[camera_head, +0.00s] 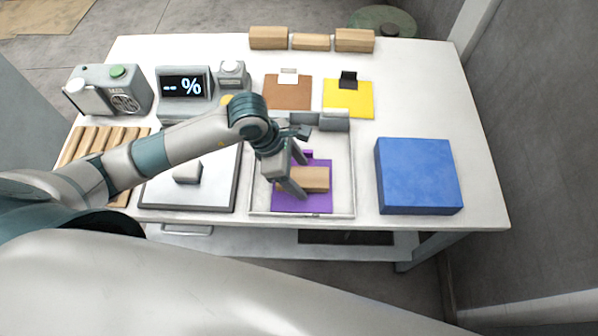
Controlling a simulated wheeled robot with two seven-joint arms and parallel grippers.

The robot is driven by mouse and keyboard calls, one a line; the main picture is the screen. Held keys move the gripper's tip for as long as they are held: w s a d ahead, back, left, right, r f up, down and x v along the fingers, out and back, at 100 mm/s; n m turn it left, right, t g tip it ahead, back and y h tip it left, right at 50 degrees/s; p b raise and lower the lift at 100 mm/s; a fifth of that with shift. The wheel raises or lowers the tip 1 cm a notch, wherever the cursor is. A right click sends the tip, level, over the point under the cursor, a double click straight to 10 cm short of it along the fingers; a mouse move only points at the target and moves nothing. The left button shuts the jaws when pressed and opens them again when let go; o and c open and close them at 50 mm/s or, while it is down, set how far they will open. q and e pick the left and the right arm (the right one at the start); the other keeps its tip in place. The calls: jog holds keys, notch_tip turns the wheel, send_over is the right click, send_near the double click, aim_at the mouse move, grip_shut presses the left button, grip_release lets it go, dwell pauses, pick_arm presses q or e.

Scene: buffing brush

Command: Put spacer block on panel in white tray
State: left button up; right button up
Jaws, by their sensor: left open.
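The white tray (351,190) stands at the front middle of the table. A purple panel (290,204) lies in it. A light wooden block (318,180) lies on the panel, lengthwise from left to right. My left gripper (302,177) is over the tray and open, one finger towards the far side of the block and one towards the near side. The gripper hides the block's left end, and I cannot tell whether the fingers touch it. Several more wooden blocks (311,42) stand in a row at the table's back edge. My right gripper is not in view.
A blue block (418,176) stands right of the tray. Brown (287,95) and yellow (348,99) panels lie behind. A grey-white plate (205,195), wooden rack and display (183,86) are left. The back right table is clear.

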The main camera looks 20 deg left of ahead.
pick_arm(q)
jog(key=shift+a+r, duration=0.2)
jog(key=shift+r, duration=0.35)
jog(key=b+v, duration=0.2)
jog(key=v, duration=0.9)
jog(key=shift+b, duration=0.35)
